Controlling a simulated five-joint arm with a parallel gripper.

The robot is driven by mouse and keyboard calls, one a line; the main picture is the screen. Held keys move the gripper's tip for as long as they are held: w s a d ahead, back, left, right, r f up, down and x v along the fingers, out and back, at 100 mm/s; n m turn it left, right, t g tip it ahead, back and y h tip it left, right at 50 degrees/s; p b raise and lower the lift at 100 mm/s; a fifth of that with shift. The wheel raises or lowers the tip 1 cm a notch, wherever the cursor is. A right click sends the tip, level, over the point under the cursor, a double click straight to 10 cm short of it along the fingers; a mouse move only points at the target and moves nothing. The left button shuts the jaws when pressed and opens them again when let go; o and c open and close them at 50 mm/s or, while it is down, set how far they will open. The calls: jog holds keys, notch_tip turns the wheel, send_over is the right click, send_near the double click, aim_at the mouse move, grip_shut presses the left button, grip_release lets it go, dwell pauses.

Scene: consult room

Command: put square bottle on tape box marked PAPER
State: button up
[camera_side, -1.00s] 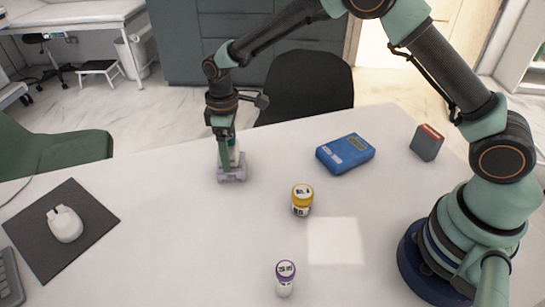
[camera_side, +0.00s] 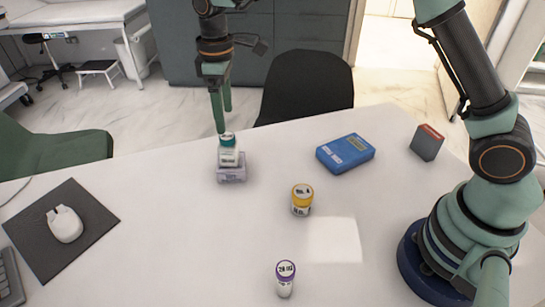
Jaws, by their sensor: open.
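A square white bottle with a teal cap (camera_side: 228,151) stands upright on a small pale lilac box (camera_side: 231,174) near the table's far edge. The box looks like the tape box, but its marking is too small to read. My gripper (camera_side: 223,119) is open and empty above the bottle, with its fingers pointing down. The fingertips are close over the cap and appear clear of the bottle.
A yellow-capped bottle (camera_side: 301,199) and a purple-capped vial (camera_side: 285,279) stand on the white table. A blue device (camera_side: 345,153) and a grey-red box (camera_side: 427,142) are at the right. A mouse (camera_side: 65,225) lies on a dark mat (camera_side: 35,222) at the left.

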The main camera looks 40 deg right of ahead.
jog(key=shift+s+d+r, duration=0.1)
jog(key=shift+d+r, duration=0.1)
jog(key=shift+r, duration=0.5)
jog(key=s+d+r+m+t, duration=0.3)
jog(key=s+d+r+m, duration=0.1)
jog(key=s+d+r, duration=0.45)
jog(key=s+d+m+t, duration=0.2)
jog(key=s+d+m, duration=0.3)
jog(key=s, duration=0.6)
jog(key=shift+d+f+t, duration=0.3)
jog(key=shift+d+f, duration=0.15)
jog(key=shift+d, duration=0.45)
